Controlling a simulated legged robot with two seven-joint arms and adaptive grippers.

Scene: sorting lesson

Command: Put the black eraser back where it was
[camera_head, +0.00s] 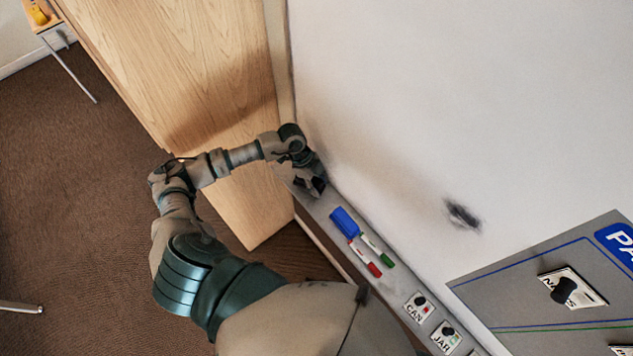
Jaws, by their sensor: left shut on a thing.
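My left gripper (312,183) is at the upper left end of the grey tray (329,203) below the whiteboard. It is shut on a small dark thing, which I take to be the black eraser (318,187). The fingers hide much of it, and I cannot tell whether it touches the tray. My right gripper is not in view.
A blue block (344,222), a green marker (377,249) and a red marker (365,258) lie along the tray. Labelled magnet cards (418,306) sit further down. The whiteboard (450,90) has a black smudge (462,214).

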